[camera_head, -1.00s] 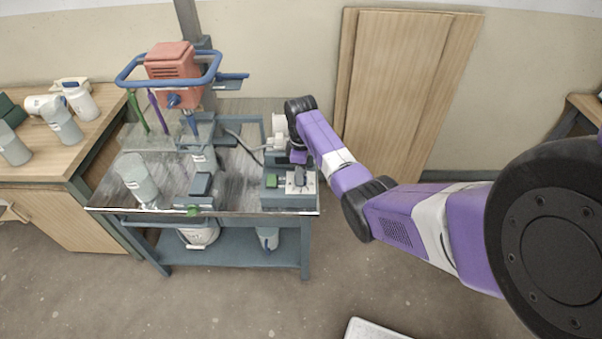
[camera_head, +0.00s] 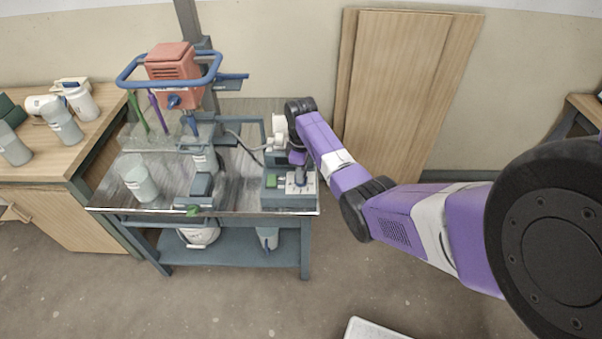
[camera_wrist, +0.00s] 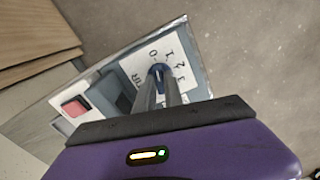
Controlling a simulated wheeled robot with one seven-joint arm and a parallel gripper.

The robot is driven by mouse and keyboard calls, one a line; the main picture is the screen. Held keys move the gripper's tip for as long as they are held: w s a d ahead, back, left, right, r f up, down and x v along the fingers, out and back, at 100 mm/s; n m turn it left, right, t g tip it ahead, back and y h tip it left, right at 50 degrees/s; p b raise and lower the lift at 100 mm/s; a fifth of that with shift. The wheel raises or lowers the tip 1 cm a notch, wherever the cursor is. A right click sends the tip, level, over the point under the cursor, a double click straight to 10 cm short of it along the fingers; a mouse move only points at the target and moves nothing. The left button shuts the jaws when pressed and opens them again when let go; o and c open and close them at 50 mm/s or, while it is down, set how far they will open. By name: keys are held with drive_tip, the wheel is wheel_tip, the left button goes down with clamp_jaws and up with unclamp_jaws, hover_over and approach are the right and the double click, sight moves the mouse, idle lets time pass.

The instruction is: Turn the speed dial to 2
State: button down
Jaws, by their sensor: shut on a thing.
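The speed dial (camera_wrist: 158,70) is a small dark blue knob on a white numbered plate (camera_wrist: 172,53), seen in the wrist view. Marks 0, 1, 2 and 3 run around its upper and right side. My gripper (camera_wrist: 160,78) is shut on the dial, with its two grey fingers on either side of it. Part of the knob is hidden between the fingers, and I cannot tell for certain which number it points to. In the head view the control box (camera_head: 289,201) sits at the table's front right corner, and my gripper (camera_head: 300,178) reaches down onto it.
A red button (camera_wrist: 75,107) is beside the dial plate, and a green button (camera_head: 271,181) shows on the box. A red mixer (camera_head: 171,62) with a blue ring guard stands at the back left. A grey bucket (camera_head: 141,183) stands on the table.

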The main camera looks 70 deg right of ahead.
drive_tip(key=m+p, duration=0.1)
drive_tip(key=m, duration=0.3)
drive_tip(key=shift+r+p, duration=0.1)
drive_tip(key=shift+p, duration=0.2)
drive_tip(key=m+p, duration=0.1)
drive_tip(key=m, duration=0.2)
drive_tip(key=shift+m, duration=0.3)
drive_tip(key=m, duration=0.3)
drive_tip(key=shift+w+m, duration=0.1)
drive_tip(key=shift+m, duration=0.2)
drive_tip(key=shift+m+p, duration=0.4)
drive_tip(key=shift+m, duration=1.5)
drive_tip(key=c, duration=1.4)
unclamp_jaws()
drive_tip(key=shift+c, duration=0.2)
drive_tip(key=shift+r, duration=3.85)
